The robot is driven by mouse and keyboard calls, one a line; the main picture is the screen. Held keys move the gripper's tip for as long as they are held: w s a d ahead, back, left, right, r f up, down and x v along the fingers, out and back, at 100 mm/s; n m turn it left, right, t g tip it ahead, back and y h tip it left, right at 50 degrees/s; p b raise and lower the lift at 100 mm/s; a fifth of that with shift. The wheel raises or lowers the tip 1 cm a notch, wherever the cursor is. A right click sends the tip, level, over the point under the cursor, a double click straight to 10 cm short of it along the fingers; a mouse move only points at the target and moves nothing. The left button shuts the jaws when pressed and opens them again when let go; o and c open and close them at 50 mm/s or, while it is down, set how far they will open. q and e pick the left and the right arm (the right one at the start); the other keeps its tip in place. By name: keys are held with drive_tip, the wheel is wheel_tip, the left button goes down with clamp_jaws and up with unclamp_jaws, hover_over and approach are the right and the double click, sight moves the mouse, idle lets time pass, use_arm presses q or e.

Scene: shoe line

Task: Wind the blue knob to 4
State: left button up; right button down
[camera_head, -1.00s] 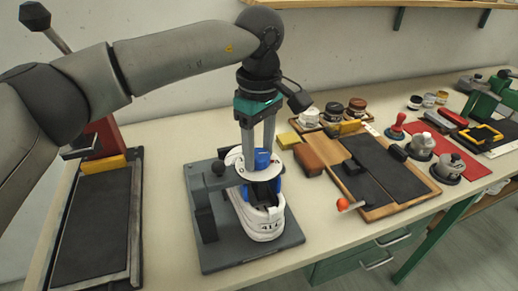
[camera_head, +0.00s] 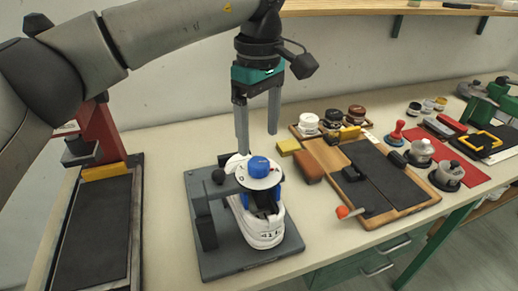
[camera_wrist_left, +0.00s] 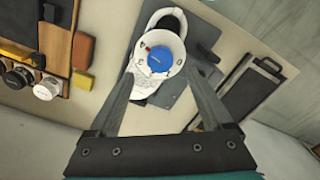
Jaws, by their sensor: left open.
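The blue knob (camera_head: 259,167) sits on a white round dial plate (camera_head: 243,180) with marks, above a white shoe (camera_head: 262,230) on a grey metal stand (camera_head: 217,262). The knob also shows in the left wrist view (camera_wrist_left: 160,60), with a light line on its top and a small red mark on the dial beside it. The dial's figures are too small to read. My left gripper (camera_head: 258,148) is open and empty, pointing down above the knob and apart from it. In the left wrist view its fingers (camera_wrist_left: 166,84) stand wide on both sides of the knob. My right gripper is not seen.
A dark tray (camera_head: 90,235) and a red press (camera_head: 105,130) are at left. The table front right of the stand is clear.

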sight(259, 163)
use_arm(q)
wheel_tip(259, 163, up, 9)
drive_tip(key=p, duration=0.1)
drive_tip(key=shift+f, duration=0.15)
